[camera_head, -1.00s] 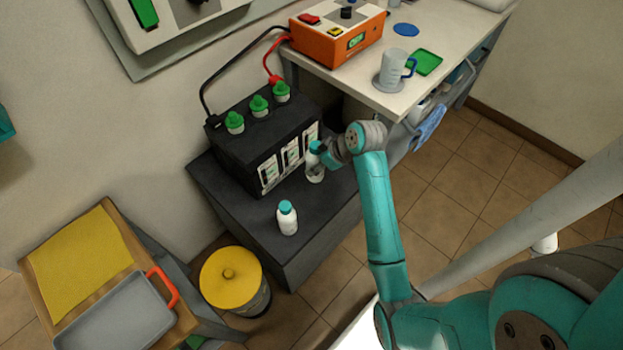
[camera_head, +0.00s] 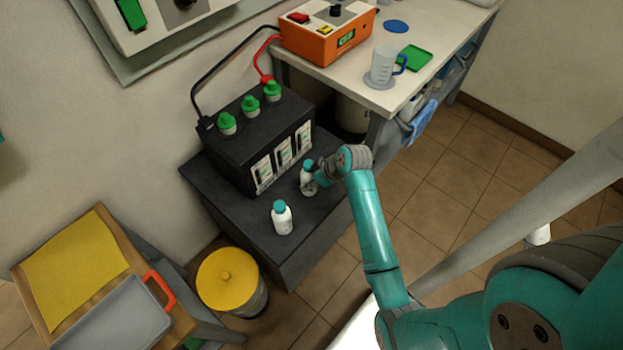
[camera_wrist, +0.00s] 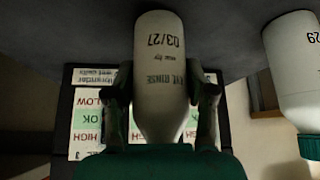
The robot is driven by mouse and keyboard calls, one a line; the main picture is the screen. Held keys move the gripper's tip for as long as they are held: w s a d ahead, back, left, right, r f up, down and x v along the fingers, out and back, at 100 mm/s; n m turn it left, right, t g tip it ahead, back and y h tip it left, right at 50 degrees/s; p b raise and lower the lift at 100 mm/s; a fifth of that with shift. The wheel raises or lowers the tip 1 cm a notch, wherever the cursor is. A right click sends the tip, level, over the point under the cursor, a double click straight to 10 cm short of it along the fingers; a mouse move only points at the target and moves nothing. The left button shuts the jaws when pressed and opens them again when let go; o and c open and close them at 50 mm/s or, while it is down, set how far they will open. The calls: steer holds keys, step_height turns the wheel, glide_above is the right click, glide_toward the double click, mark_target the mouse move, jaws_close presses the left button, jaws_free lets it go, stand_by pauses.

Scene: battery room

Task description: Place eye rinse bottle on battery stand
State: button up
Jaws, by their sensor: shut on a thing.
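The eye rinse bottle (camera_head: 308,184) is white with a teal cap and stands about upright at the front of the black battery. Its label reads "EYE RINSE" and "03/27" in the wrist view (camera_wrist: 160,60). My gripper (camera_head: 318,178) is shut on its sides, with a finger on each side in the wrist view (camera_wrist: 162,98). The bottle's base is at or just above the top of the dark grey battery stand (camera_head: 255,232); I cannot tell if they touch. A second, similar bottle (camera_head: 282,219) stands on the stand to the left, also partly visible in the wrist view (camera_wrist: 298,75).
The black battery (camera_head: 240,155) with green caps and cables fills the stand's back. A yellow-lidded bin (camera_head: 228,280) stands left of the stand. A bench (camera_head: 345,85) with an orange charger (camera_head: 325,35) and a jug (camera_head: 383,65) is behind. The stand's front right is clear.

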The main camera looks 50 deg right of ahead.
steer(key=o, duration=1.4)
steer(key=shift+f, duration=0.1)
steer(key=v, duration=1.2)
steer(key=s+a+f+m+t+h, duration=0.1)
steer(key=s+a+f+m+t, duration=0.15)
steer(key=s+a, duration=0.45)
steer(key=s+a+f+m+t+h, duration=0.1)
steer(key=s+a+f+h, duration=0.2)
steer(key=a, duration=0.6)
steer(key=s+a+r+t+y, duration=0.1)
steer(key=s+a+r, duration=0.1)
steer(key=s+r, duration=0.3)
steer(key=s+a+r+t, duration=0.2)
steer(key=s+r, duration=0.3)
steer(key=s, duration=0.1)
steer(key=s+a+r+n+t+y, duration=0.1)
steer(key=s+a+r+t, duration=0.1)
steer(key=s+r, duration=0.3)
steer(key=shift+s+a+y, duration=0.3)
steer(key=shift+s+a, duration=0.05)
steer(key=shift+s, duration=0.45)
